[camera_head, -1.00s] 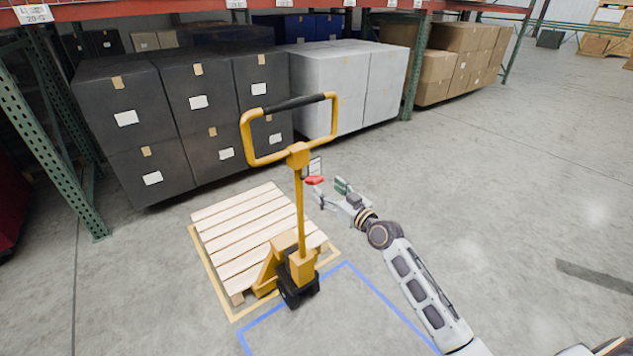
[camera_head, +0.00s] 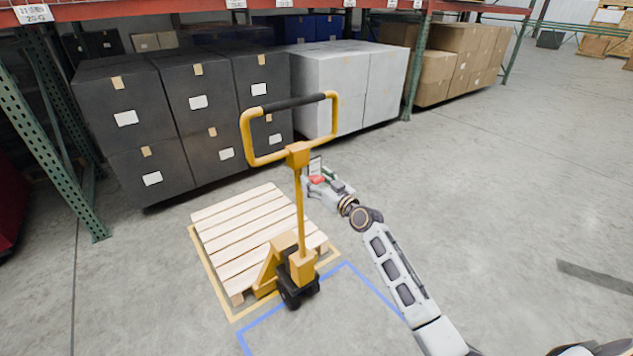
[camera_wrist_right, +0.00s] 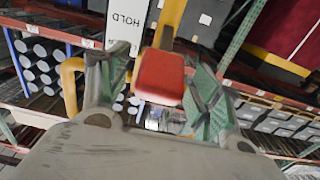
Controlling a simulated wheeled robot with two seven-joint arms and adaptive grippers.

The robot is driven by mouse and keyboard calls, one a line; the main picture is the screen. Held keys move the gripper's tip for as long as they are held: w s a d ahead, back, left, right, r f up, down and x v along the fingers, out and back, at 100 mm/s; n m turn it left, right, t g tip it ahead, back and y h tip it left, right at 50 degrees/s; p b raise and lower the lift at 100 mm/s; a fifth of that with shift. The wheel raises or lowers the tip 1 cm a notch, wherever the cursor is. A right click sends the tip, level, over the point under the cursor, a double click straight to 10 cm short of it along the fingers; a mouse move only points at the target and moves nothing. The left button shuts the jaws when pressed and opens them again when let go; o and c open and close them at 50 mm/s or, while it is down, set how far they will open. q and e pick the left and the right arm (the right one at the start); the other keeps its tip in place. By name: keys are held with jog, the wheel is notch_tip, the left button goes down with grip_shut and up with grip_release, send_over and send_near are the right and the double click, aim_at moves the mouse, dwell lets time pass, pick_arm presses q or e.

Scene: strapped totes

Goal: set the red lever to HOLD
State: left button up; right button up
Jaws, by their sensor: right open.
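The red lever (camera_head: 317,180) sticks out beside the post of the yellow pallet jack (camera_head: 299,215). In the right wrist view its red knob (camera_wrist_right: 160,77) lies between the two green-padded fingers of my right gripper (camera_wrist_right: 158,95). The fingers are apart, with a gap to the knob on the right side. In the head view the right gripper (camera_head: 318,181) is at the lever, and its fingers are partly hidden. My left gripper is out of view.
The jack stands at a wooden pallet (camera_head: 240,232) inside yellow floor lines, with a blue outline (camera_head: 345,265) on the floor in front. Dark boxes (camera_head: 130,130) and white boxes (camera_head: 350,85) stand behind under the rack. The floor to the right is clear.

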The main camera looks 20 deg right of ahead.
jog(key=c, duration=1.4)
grip_shut()
